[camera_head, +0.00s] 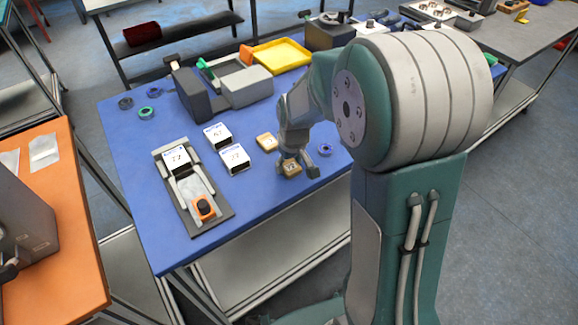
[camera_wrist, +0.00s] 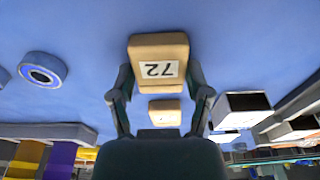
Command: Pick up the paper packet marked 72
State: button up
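The tan paper packet marked 72 (camera_wrist: 158,68) lies on the blue table, its number upside down in the wrist view. In the head view this packet (camera_head: 291,168) is under my gripper (camera_head: 299,171), partly covered by it. In the wrist view my gripper (camera_wrist: 160,80) is open, with one finger at each side of the packet. The fingertips are close to its sides; I cannot tell whether they touch. A second tan packet (camera_head: 267,142) lies a little behind; it also shows in the wrist view (camera_wrist: 165,112), its mark unreadable.
Two white-topped boxes (camera_head: 217,136) (camera_head: 235,159) stand left of the packets. A device on a dark board (camera_head: 213,221) holds another white-topped box (camera_head: 176,160). A blue ring (camera_head: 325,149) lies right of my gripper. A grey block (camera_head: 246,87) and yellow tray (camera_head: 262,58) stand behind.

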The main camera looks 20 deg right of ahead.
aim_at(288, 165)
dwell(0.3)
jog(key=shift+r, duration=0.25)
jog(key=r, duration=0.3)
jog(key=shift+s+r, duration=0.2)
jog(key=shift+s, duration=0.1)
jog(key=s+r, duration=0.3)
jog(key=s, duration=0.1)
jog(key=s+r, duration=0.3)
jog(key=s, duration=0.2)
jog(key=s+r, duration=0.3)
jog(key=s, duration=0.1)
jog(key=shift+s+d, duration=0.3)
jog(key=shift+d, duration=0.05)
